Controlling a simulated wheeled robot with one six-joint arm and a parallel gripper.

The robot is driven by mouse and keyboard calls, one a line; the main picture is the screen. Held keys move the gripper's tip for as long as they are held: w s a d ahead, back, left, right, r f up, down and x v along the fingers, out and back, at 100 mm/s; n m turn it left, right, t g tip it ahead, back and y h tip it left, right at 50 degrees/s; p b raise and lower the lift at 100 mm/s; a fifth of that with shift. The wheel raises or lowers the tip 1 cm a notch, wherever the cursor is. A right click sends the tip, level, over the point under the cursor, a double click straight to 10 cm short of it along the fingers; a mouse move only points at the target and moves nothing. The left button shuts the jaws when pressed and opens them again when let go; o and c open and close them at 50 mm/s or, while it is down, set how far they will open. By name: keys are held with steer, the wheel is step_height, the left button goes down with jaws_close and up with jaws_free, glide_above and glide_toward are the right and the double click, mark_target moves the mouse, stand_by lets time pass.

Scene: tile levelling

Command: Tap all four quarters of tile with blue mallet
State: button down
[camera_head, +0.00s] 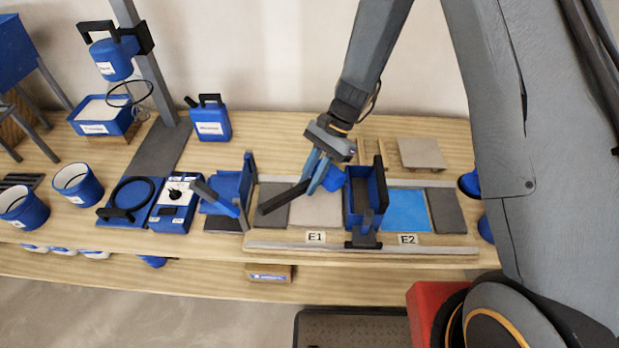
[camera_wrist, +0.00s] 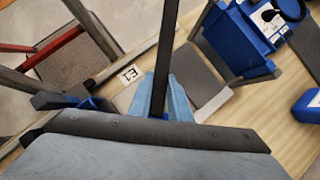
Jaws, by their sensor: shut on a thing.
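My gripper (camera_head: 318,172) is shut on the blue mallet, above the back part of bay E1. The mallet's black handle (camera_head: 284,198) slants down to the left, and its blue head (camera_head: 334,179) is to the right of the fingers. In the wrist view the black handle (camera_wrist: 166,45) runs up from between my pale blue fingers (camera_wrist: 160,97). A pale tile (camera_head: 316,210) lies in bay E1, beneath the mallet. The gap between mallet and tile cannot be judged. The mallet head is not clearly visible in the wrist view.
A blue open box with black parts (camera_head: 366,205) stands just right of the pale tile. Bay E2 holds a blue surface (camera_head: 407,211). Another pale tile (camera_head: 421,153) lies at the back right. A blue holder (camera_head: 231,190) and a blue device (camera_head: 175,203) stand to the left.

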step_height(320, 180, down, 7)
steer(key=b, duration=0.4)
steer(key=shift+r, duration=0.1)
step_height(320, 180, up, 5)
steer(key=p, duration=0.3)
steer(key=shift+f, duration=0.2)
steer(key=shift+f, duration=0.15)
step_height(320, 180, down, 5)
steer(key=b, duration=0.2)
steer(key=shift+b, duration=0.4)
step_height(320, 180, up, 6)
steer(key=p, duration=0.3)
steer(key=shift+f+p, duration=0.2)
steer(key=shift+p, duration=0.2)
steer(key=shift+f, duration=0.1)
